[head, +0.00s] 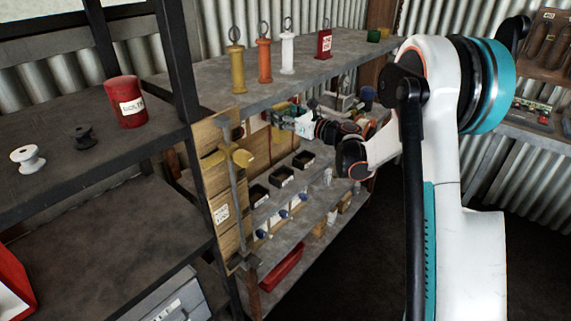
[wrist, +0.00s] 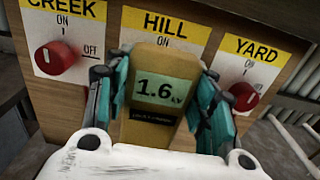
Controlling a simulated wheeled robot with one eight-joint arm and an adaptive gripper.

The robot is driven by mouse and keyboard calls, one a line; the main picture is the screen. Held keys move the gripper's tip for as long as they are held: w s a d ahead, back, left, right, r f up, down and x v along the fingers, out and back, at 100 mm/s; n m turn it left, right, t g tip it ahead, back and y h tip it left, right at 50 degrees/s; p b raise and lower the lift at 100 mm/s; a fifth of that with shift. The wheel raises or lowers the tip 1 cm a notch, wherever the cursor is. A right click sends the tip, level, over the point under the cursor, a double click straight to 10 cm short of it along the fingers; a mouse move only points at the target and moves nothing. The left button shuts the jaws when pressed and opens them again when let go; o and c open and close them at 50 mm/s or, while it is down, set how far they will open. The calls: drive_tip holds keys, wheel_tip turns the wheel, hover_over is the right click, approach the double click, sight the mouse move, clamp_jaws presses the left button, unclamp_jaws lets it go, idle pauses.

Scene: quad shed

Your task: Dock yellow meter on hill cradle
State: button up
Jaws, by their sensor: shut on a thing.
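The yellow meter (wrist: 168,60) stands upright between the teal fingers of my gripper (wrist: 164,84) in the wrist view. The fingers are shut on its two sides. Its screen reads 1.6 with a small unit, perhaps kV. A yellow HILL label (wrist: 165,24) is on the wooden panel just behind the meter's top. The meter hides what lies below this label, and I cannot tell whether they touch. No hill cradle can be made out for certain. In the head view my gripper (head: 287,119) is under the upper shelf, and the meter is hard to make out.
Red knobs under CREEK (wrist: 56,58) and YARD (wrist: 243,96) flank the meter. In the head view, black trays (head: 257,194) with labels sit on a lower shelf. Coloured ringed handles (head: 264,58) stand on the upper shelf (head: 210,85). A wooden board (head: 221,190) closes the near end.

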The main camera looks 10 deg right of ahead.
wheel_tip(320, 180, down, 17)
drive_tip(key=b, duration=0.5)
drive_tip(key=shift+r, duration=0.15)
drive_tip(key=o, duration=1.3)
drive_tip(key=p+v, duration=0.2)
drive_tip(key=v, duration=1)
drive_tip(key=shift+p, duration=0.3)
